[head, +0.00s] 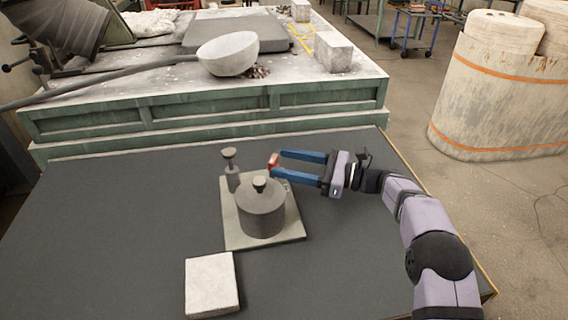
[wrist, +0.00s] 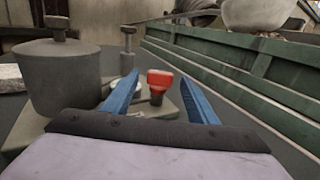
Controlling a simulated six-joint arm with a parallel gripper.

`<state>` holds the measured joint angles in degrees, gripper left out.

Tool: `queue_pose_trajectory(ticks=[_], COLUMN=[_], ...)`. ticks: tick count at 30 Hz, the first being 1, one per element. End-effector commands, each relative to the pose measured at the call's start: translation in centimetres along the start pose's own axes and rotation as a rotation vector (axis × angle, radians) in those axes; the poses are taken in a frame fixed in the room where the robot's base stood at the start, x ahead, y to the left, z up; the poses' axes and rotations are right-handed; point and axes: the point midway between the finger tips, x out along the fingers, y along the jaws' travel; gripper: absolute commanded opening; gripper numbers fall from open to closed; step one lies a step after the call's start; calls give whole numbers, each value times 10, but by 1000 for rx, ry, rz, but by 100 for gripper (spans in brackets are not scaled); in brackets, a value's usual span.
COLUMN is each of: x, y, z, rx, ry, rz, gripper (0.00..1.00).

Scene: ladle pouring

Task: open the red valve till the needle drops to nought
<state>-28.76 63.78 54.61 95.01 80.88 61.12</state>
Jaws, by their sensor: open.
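The red valve (wrist: 159,82) has a red handle on a small grey stem and stands on a grey base plate (head: 237,238). In the head view the red handle (head: 273,161) shows just at the tips of my gripper (head: 299,166). My gripper is open, its two blue fingers pointing left. In the wrist view the valve stands between and beyond the fingers of my gripper (wrist: 165,92), with space on both sides. A grey cylindrical vessel (head: 261,210) with a knob on top sits on the plate.
A slim grey post (head: 230,168) with a flat top stands at the plate's back left. A pale square block (head: 212,284) lies in front. Behind the dark table (head: 110,225) is a green-sided platform (head: 200,133) with a large ladle (head: 229,54). The table's left side is clear.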

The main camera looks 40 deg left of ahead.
Motion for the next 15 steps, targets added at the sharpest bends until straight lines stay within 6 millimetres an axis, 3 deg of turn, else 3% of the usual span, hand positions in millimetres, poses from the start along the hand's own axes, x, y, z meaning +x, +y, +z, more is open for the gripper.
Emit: queue_pose_trajectory(ticks=[9,15], x=[-44,-59], y=[-1,0], z=[-2,0], rx=[0,0], ry=[-1,-1], rz=[-3,-1], gripper=[53,53])
